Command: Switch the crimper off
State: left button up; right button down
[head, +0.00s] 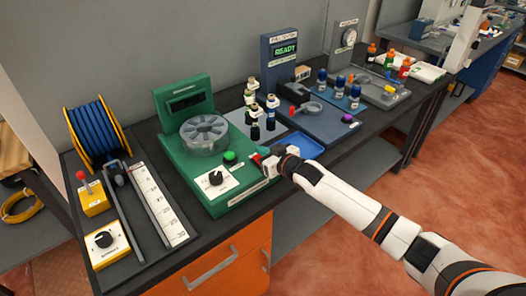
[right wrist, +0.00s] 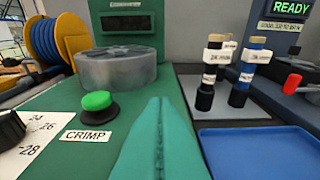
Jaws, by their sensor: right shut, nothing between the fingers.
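The crimper (head: 172,160) is a green machine with a grey round drum (head: 204,134), a dark display (head: 186,102), a black dial (head: 215,178) and a green button (head: 229,156). A small red part (head: 257,159) shows at its right front, beside my right gripper (head: 266,164); I cannot tell whether they touch. In the right wrist view, the teal fingers (right wrist: 158,110) are shut and empty over the crimper's front right. The green button (right wrist: 98,103) with its CRIMP label (right wrist: 87,135) is left of the fingers. The red part does not show there. My left gripper is out of view.
A blue tray (head: 303,145) lies just right of the crimper. A blue wire spool (head: 92,130) and a cutting board with a ruler (head: 158,200) are at the left.

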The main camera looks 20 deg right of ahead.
jog(key=shift+f, duration=0.5)
